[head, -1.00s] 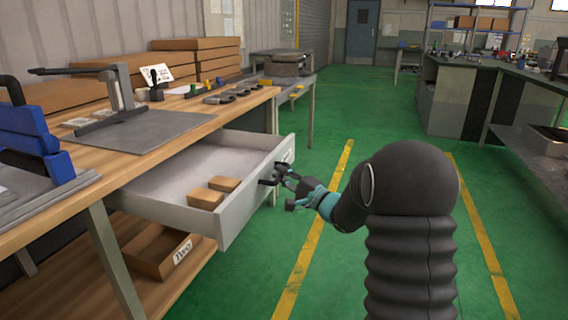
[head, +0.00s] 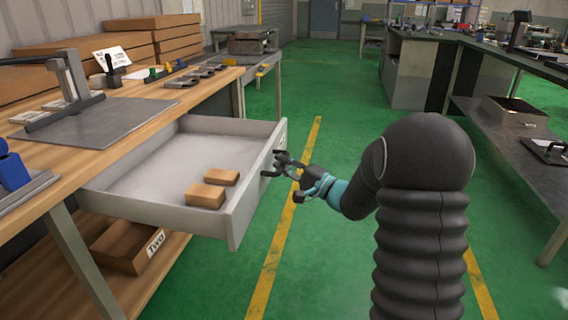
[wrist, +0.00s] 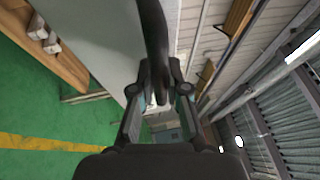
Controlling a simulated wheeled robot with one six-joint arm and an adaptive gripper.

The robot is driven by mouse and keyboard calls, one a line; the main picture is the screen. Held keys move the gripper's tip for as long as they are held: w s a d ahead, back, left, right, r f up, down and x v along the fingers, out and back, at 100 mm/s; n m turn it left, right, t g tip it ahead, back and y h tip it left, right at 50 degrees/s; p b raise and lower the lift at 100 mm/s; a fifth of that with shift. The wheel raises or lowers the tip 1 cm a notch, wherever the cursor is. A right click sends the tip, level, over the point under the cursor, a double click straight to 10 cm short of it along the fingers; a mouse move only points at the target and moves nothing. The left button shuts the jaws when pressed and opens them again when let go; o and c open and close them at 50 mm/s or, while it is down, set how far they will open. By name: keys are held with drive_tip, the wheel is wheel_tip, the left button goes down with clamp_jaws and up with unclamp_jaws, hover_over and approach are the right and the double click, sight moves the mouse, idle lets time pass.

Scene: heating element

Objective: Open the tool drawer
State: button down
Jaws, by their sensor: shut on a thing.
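The tool drawer (head: 150,180) is a light grey drawer under the wooden workbench (head: 140,115). It is pulled well out, with two small brown boxes (head: 208,195) inside. My gripper (head: 280,167) is at the dark handle on the drawer's front face (head: 253,192) and is shut on it. In the wrist view, the dark handle (wrist: 153,35) runs down between the two fingers (wrist: 153,95). The fingertips' contact with the handle is small and partly hidden in the head view.
Green floor with yellow lines (head: 290,200) is clear to the right, up to another bench (head: 515,150).

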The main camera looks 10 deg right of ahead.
drive_tip(key=c, duration=1.2)
unclamp_jaws()
drive_tip(key=shift+o, duration=0.2)
drive_tip(key=v, duration=1.2)
drive_tip(key=shift+f, duration=0.1)
